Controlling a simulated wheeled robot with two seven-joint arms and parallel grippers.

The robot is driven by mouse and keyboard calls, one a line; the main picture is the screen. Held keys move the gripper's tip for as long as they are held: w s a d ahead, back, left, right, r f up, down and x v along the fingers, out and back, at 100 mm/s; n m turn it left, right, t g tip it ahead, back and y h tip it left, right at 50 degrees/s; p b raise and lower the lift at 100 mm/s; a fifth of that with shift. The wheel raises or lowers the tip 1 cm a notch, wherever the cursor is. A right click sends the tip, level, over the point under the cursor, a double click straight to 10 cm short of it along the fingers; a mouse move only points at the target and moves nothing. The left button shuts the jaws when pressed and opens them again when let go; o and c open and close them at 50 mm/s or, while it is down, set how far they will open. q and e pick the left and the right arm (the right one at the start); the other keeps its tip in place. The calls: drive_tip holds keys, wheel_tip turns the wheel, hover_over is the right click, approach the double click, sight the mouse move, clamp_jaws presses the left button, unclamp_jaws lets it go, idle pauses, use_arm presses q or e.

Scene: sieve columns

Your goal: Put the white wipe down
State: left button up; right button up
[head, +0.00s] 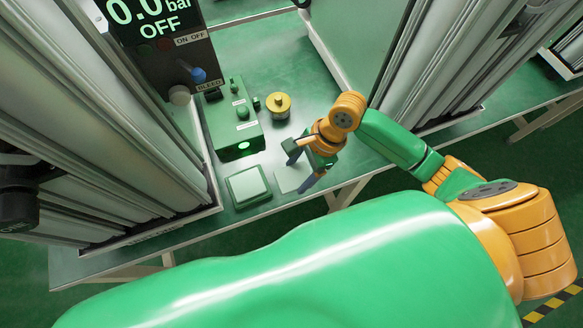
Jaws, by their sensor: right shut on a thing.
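My right gripper (300,170) reaches in over the green bench near its front edge, with its dark fingers pointing left and down. It is shut on the white wipe (287,180), a thin pale square that shows beside and partly behind the fingers. The wipe is low, at or just above the bench top; I cannot tell whether it touches. Part of it is hidden by the gripper. My left gripper is not in view.
A low square green box with a pale top (248,186) sits just left of the wipe. Behind stand a green control box (233,124) with a lit button, a brass round piece (278,104) and a dark panel (165,60) reading 0.0 bar OFF. Tall metal frames flank both sides.

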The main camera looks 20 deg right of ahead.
drive_tip(key=w+f, duration=0.1)
drive_tip(key=f, duration=0.1)
drive_tip(key=w+f+b, duration=0.1)
drive_tip(key=w+f, duration=0.1)
drive_tip(key=w+f+b, duration=0.1)
drive_tip(key=w+f, duration=0.1)
drive_tip(key=shift+w+d+f, duration=0.2)
drive_tip(key=shift+w+d, duration=0.05)
drive_tip(key=shift+f, duration=1.4)
drive_tip(key=shift+f, duration=0.1)
drive_tip(key=o, duration=1.2)
drive_tip(key=p+v, duration=0.1)
drive_tip(key=v, duration=1.1)
drive_tip(key=shift+s+p, duration=0.1)
drive_tip(key=shift+p, duration=0.2)
